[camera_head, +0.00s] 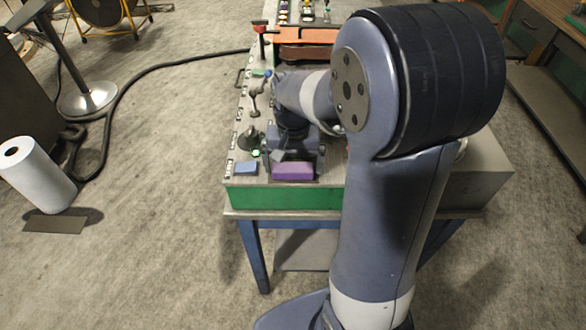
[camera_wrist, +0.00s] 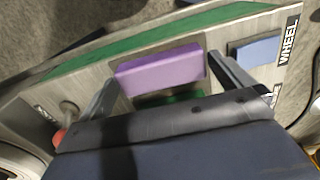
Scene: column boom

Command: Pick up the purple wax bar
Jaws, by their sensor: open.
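The purple wax bar (camera_head: 294,171) lies flat near the front edge of the bench, in front of my gripper (camera_head: 293,152) in the head view. In the wrist view the purple wax bar (camera_wrist: 160,70) shows whole, lying on a dark recessed patch. My gripper (camera_wrist: 163,74) is open, with one finger near each end of the bar in that view. No contact shows, and I cannot tell how high the fingertips are above the bench. In the head view my arm hides much of the bench's right side.
A blue block (camera_head: 245,168) lies left of the bar; it also shows beside the "WHEEL" label in the wrist view (camera_wrist: 255,50). A dark stand (camera_head: 249,139) and a red-topped post (camera_head: 261,37) are along the left side. Orange trays (camera_head: 306,35) are at the back.

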